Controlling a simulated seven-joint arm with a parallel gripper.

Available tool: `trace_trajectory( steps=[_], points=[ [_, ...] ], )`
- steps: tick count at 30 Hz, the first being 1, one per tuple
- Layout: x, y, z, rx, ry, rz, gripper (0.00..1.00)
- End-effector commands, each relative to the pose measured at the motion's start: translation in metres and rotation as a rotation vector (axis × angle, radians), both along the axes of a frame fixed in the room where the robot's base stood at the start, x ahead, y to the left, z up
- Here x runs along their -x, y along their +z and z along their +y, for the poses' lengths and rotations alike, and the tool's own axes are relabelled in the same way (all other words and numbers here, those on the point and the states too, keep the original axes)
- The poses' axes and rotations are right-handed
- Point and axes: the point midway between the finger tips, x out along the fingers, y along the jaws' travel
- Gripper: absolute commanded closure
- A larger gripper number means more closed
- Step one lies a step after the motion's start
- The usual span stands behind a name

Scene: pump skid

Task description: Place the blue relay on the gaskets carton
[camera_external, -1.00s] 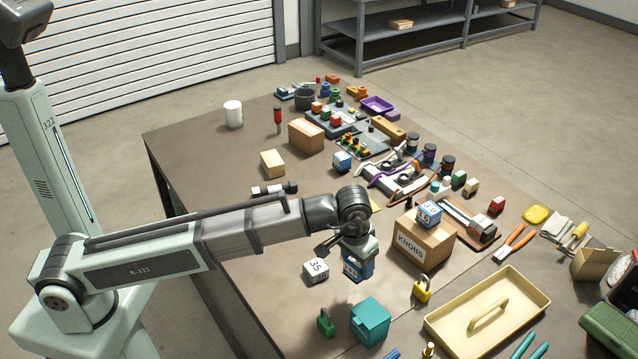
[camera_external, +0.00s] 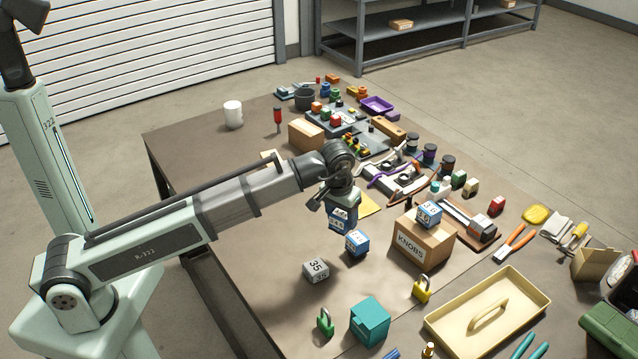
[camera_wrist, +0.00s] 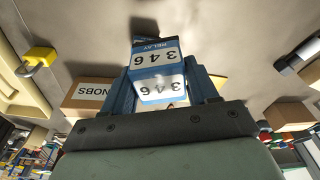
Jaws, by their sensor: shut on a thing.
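My gripper (camera_external: 342,209) is shut on a blue and white relay (camera_external: 342,220) and holds it above the table. In the wrist view the relay (camera_wrist: 155,58) sits between the two blue fingers, with "RELAY" and "346" on its label. A second blue and white relay (camera_external: 356,244) stands below and to the right of my gripper. A third (camera_external: 428,214) sits on the carton marked KNOBS (camera_external: 421,243). No carton shows a readable gaskets label. A plain brown carton (camera_external: 306,134) stands behind my gripper, and another carton (camera_external: 271,158) is mostly hidden by my arm.
A cream tray (camera_external: 535,283) lies at right. The table's left part is mostly clear around a white mug (camera_external: 233,114).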

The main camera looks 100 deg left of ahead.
Motion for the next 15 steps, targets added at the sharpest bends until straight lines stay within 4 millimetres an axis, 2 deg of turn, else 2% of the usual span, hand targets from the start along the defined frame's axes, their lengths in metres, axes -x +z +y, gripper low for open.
trace_trajectory(
  steps=[1,15],
  points=[
    [0.008,0.001,0.017,-0.001,0.027,-0.001,0.77],
    [0.077,0.013,0.159,-0.003,0.249,-0.004,0.77]
  ],
)
